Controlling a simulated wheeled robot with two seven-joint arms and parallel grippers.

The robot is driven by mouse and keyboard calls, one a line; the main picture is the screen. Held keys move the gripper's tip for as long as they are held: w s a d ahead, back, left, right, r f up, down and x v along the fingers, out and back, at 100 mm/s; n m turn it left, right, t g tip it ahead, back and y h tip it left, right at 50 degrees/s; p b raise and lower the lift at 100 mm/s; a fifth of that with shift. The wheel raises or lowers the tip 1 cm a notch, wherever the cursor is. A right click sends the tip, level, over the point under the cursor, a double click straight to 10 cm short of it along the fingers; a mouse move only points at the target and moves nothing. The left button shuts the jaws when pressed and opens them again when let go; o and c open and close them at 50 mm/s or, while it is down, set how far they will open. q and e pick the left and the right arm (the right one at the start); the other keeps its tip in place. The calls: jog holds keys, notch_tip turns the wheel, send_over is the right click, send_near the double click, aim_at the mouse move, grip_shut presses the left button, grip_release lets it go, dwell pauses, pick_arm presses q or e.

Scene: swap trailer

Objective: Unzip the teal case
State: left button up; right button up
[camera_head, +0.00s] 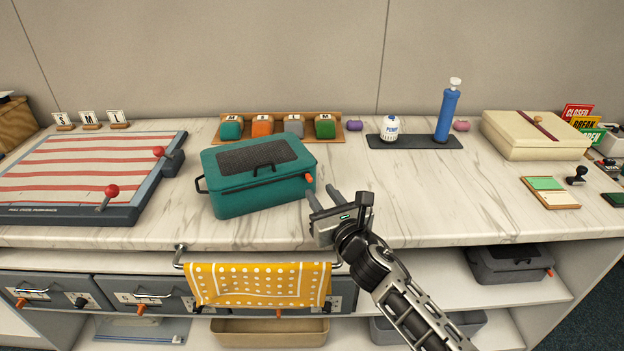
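The teal case (258,195) sits shut on the marble counter (415,200), with a dark mesh panel on its lid and a dark handle at its left end. An orange zipper pull (309,178) shows at its right end. My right gripper (322,193) is just right of and below the pull in the picture. Its two fingers are apart with nothing between them. I cannot tell whether the left finger touches the case. My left gripper is not in view.
Left is a striped board (70,180) with red-knobbed levers. Behind the case is a wooden rack (340,131) of small coloured cases. A blue pump (446,112) and white bottle (389,128) stand on a dark mat. A yellow towel (258,284) hangs in front.

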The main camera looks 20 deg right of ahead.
aim_at(311, 180)
jog(key=w, duration=0.6)
jog(key=shift+a, duration=0.3)
grip_shut()
